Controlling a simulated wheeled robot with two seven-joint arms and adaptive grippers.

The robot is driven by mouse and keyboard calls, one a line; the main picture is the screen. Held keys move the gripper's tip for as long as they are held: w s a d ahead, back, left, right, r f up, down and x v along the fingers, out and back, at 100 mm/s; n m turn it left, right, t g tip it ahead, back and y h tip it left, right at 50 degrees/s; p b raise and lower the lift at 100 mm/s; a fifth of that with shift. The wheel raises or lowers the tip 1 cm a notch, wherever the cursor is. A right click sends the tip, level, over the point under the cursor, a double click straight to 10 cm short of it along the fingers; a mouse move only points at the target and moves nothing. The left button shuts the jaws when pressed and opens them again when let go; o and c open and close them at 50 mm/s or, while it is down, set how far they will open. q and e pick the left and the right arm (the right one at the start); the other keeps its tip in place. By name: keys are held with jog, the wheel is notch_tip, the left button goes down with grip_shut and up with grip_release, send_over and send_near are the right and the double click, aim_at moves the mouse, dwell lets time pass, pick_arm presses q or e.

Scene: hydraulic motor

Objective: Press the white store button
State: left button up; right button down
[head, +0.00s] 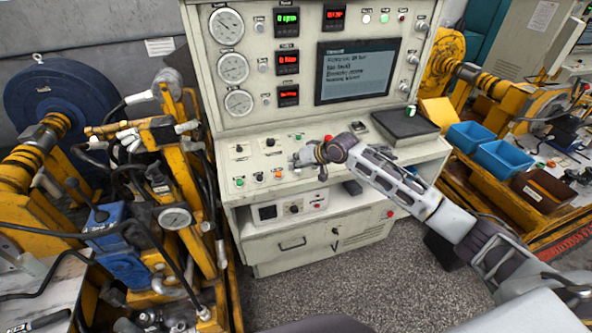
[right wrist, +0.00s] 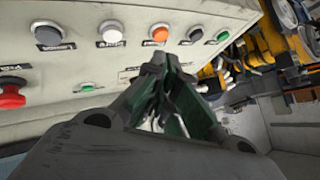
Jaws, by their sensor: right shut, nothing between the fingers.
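A white round button (right wrist: 110,31) sits in a row on the sloped cream control panel in the right wrist view, between a black button (right wrist: 48,35) and an orange button (right wrist: 159,32). Its label is too blurred to read. In the head view my right gripper (head: 297,160) is over the console's control panel. My left gripper is out of view.
A green button (right wrist: 223,34) ends the row. A red knob (right wrist: 10,96) and a small green button (right wrist: 87,88) are on the panel nearby. A dark pad (head: 405,122) lies on the console's right. Yellow machinery (head: 180,160) stands close on the left, blue bins (head: 505,155) on the right.

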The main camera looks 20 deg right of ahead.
jog(key=w+d+r+m, duration=0.1)
jog(key=w+d+r, duration=0.2)
jog(key=r, duration=0.1)
jog(key=shift+w+d+r+t, duration=0.3)
jog(key=shift+w+r+t, duration=0.1)
jog(key=shift+f, duration=0.15)
jog(key=b, duration=0.2)
send_over(300, 170)
notch_tip(300, 170, down, 4)
jog(key=shift+s+f, duration=0.1)
jog(key=shift+s, duration=0.05)
jog(key=shift+f+b, duration=0.9)
jog(key=shift+b, duration=0.05)
jog(key=shift+w+f+b, duration=0.2)
jog(key=shift+f+b, duration=0.05)
jog(key=shift+f, duration=0.4)
jog(key=shift+w+f+b, duration=0.15)
jog(key=shift+f+b, duration=0.05)
jog(key=shift+f, duration=0.4)
